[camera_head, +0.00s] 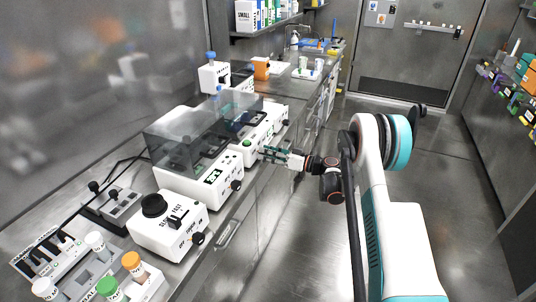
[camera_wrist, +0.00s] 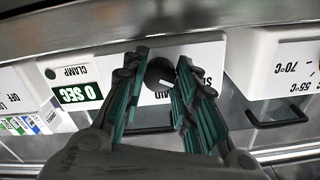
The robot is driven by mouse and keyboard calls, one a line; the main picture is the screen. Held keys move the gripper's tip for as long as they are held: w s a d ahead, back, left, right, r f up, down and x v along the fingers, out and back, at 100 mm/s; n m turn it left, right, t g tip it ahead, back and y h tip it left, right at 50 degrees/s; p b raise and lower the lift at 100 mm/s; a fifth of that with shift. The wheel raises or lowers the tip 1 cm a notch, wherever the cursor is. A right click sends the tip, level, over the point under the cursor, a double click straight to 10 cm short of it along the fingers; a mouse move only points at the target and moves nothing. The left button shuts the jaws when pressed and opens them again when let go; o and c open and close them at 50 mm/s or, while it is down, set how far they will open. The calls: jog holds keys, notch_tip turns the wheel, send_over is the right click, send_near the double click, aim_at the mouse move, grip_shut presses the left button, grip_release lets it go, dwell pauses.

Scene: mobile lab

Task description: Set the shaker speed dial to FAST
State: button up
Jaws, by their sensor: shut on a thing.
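The shaker (camera_head: 268,131) is a white unit with a green button on the bench in the head view. Its front panel (camera_wrist: 208,50) also shows in the wrist view, upside down, with a "CLAMP" label and a "0 SEC" display (camera_wrist: 78,95). The dark round speed dial (camera_wrist: 160,73) sits between the two fingers of my gripper (camera_wrist: 162,90), which is shut on it. A pale mark shows on the dial. The fingers cover part of the speed lettering, so I cannot read the setting. In the head view my gripper (camera_head: 268,154) reaches the shaker's front from the aisle and hides the dial.
A white unit (camera_wrist: 275,50) marked 70°C and 55°C stands beside the shaker. A clear-lidded unit (camera_head: 190,186) and a white unit with a black top cup (camera_head: 160,238) stand nearer on the bench. Capped tubes (camera_head: 133,262) fill the near corner. The aisle floor (camera_head: 300,225) is clear.

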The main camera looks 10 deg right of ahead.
jog(key=m, duration=2.3)
jog(key=shift+m, duration=0.4)
dwell(0.4)
jog(key=o, duration=1.1)
jog(key=shift+d, duration=0.1)
jog(key=shift+v, duration=3.95)
